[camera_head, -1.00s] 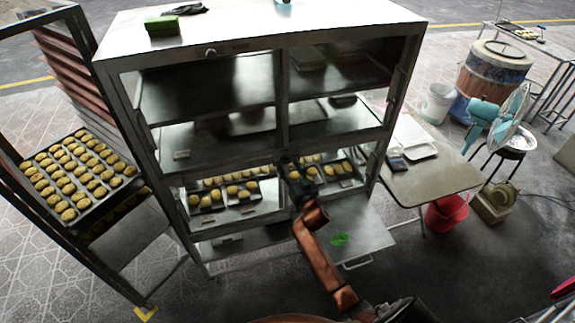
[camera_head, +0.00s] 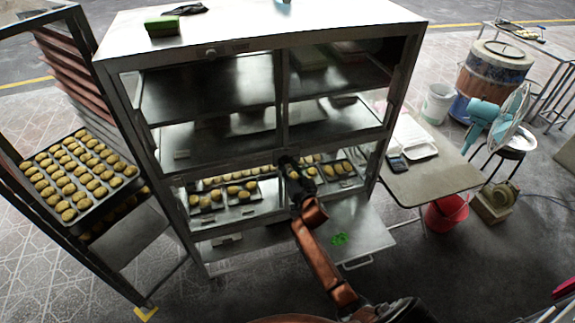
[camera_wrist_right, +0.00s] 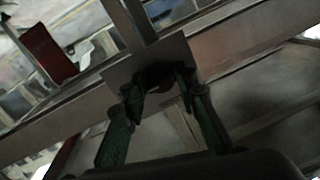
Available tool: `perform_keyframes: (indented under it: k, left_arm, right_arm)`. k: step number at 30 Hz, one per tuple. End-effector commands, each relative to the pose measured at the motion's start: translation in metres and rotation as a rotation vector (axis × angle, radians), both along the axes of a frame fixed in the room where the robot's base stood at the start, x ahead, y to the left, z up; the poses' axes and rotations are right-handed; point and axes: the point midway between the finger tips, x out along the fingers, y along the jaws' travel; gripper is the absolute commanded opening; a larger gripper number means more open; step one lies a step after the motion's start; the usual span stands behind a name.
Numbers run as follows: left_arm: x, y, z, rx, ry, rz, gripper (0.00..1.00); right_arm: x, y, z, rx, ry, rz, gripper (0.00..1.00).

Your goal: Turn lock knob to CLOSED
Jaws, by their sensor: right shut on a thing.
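The metal cabinet (camera_head: 240,155) stands in the middle of the head view, with a central post and a crossbar. My right gripper (camera_head: 287,162) reaches up to where the post meets the crossbar. In the right wrist view, its two dark green fingers (camera_wrist_right: 160,84) are shut on a small dark thing against a metal plate (camera_wrist_right: 175,52), which appears to be the lock knob. The knob is mostly hidden by the fingers and shadow, so I cannot read its position or any marking. My left gripper is not in view.
Bread trays (camera_head: 226,196) sit on the cabinet's lower shelf. A rack (camera_head: 105,195) with a bun tray (camera_head: 75,178) stands at left. A side table (camera_head: 430,180), red bucket (camera_head: 446,212) and fan (camera_head: 500,112) are at right. A metal drawer or shelf (camera_head: 365,236) juts out below my right arm.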

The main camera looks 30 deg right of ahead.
Motion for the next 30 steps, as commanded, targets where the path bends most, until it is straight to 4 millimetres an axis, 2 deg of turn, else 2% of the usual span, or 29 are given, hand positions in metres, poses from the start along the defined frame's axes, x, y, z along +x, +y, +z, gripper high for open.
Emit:
perform_keyframes:
  k: [8, 13, 30]
  left_arm:
    - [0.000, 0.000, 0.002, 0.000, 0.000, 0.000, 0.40]
    - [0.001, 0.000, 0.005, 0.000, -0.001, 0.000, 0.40]
    - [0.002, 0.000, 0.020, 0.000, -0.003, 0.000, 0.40]
  right_arm:
    - [0.000, -0.001, 0.000, -0.028, 0.008, -0.001, 0.03]
    - [-0.001, -0.001, 0.001, -0.103, 0.027, -0.001, 0.03]
    - [-0.001, -0.002, 0.002, -0.596, 0.149, -0.001, 0.03]
